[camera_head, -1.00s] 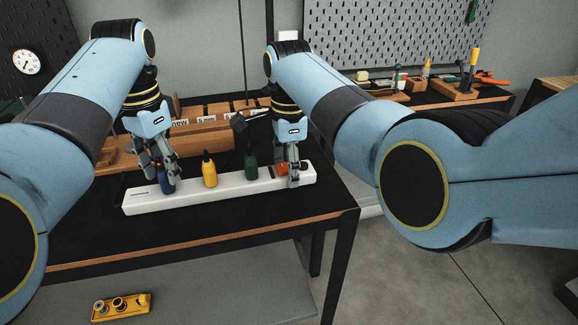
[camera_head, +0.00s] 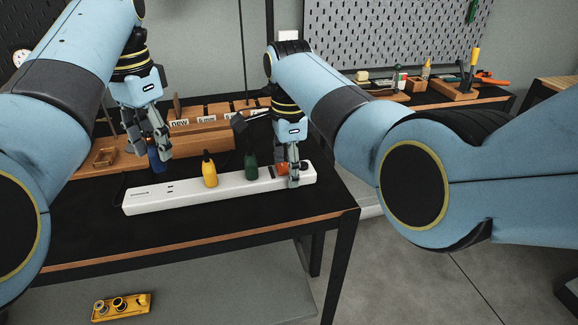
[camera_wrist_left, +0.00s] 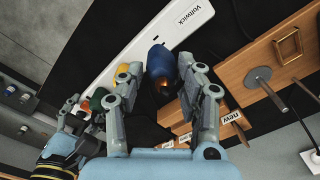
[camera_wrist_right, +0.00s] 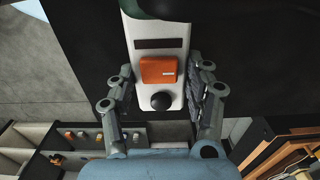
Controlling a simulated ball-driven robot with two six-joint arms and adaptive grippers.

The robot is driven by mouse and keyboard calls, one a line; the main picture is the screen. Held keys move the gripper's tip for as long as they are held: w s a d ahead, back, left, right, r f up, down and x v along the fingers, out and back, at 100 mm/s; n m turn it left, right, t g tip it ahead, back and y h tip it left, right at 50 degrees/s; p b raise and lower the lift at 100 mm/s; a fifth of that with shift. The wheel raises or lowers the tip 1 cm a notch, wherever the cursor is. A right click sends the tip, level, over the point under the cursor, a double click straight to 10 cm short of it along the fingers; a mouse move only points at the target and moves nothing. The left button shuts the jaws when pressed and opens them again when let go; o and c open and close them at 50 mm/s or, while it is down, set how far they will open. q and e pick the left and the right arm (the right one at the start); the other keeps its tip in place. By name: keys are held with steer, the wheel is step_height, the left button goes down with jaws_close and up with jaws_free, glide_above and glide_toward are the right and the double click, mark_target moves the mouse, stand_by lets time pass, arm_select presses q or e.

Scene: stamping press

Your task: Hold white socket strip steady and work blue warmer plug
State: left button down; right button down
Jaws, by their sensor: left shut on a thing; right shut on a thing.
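The white socket strip (camera_head: 150,197) lies on the black table. The left wrist view shows its end marked "Voltwick" (camera_wrist_left: 150,32). My left gripper (camera_head: 156,152) is shut on the blue warmer plug (camera_head: 157,165) and holds it above and behind the strip's left part, apart from it. The plug also shows between the fingers in the left wrist view (camera_wrist_left: 161,64). My right gripper (camera_head: 292,179) is shut across the strip's right end, its fingers either side of the orange switch (camera_wrist_right: 158,70) and a black round knob (camera_wrist_right: 161,101).
A yellow plug (camera_head: 210,173) and a green plug (camera_head: 251,166) stand in the strip. A wooden rack (camera_head: 205,138) with labelled compartments, one reading "new", stands behind it. The table's front is clear.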

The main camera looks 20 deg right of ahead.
steer(key=shift+s+f, duration=0.25)
steer(key=shift+f, duration=0.05)
steer(key=c, duration=0.9)
jaws_free()
steer(key=o, duration=0.4)
steer(key=shift+w, duration=0.15)
steer(key=shift+o, duration=0.2)
steer(key=shift+r, duration=0.15)
